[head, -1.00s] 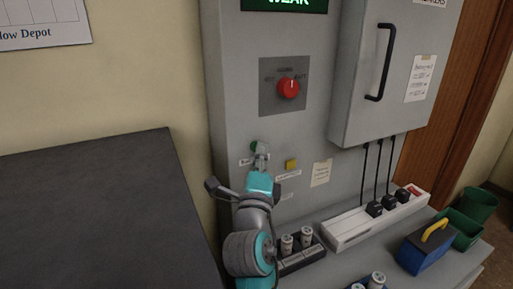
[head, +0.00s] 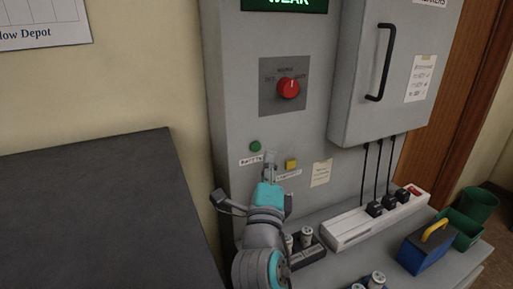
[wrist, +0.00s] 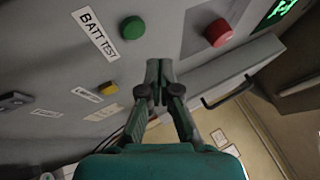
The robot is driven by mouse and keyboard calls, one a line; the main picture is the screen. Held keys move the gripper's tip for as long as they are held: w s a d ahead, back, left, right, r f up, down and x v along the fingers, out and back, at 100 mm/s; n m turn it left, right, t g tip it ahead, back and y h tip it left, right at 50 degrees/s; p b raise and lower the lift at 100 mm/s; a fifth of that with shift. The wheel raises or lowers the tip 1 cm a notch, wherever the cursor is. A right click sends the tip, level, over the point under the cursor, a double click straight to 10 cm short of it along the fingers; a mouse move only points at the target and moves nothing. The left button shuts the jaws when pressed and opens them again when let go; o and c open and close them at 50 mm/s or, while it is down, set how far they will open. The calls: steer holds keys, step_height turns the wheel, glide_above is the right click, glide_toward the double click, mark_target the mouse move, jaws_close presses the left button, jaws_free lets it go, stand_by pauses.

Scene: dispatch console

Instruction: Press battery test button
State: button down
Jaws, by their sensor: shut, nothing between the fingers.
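The round green button (head: 255,146) is on the grey panel, with a label (head: 252,160) beneath it. In the wrist view, the green button (wrist: 132,27) sits beside a label reading BATT TEST (wrist: 95,32). My gripper (head: 269,158) is shut and empty, below and right of the green button in the head view. In the wrist view, my fingertips (wrist: 157,72) are together and appear apart from the button. A green-lit display (head: 284,4) at the top reads WEAK, partly cut off.
A yellow button (head: 291,164) is close right of my gripper. A red knob (head: 288,88) is above. A grey cabinet (head: 395,75) juts out at right. Battery cells (head: 305,237), a power strip (head: 355,226) and a blue box (head: 425,252) stand on the ledge below.

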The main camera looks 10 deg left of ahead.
steer(key=shift+s+d, duration=0.65)
steer(key=shift+s, duration=0.3)
steer(key=shift+r, duration=0.1)
stand_by(5.4)
step_height(320, 180, up, 8)
stand_by(0.6)
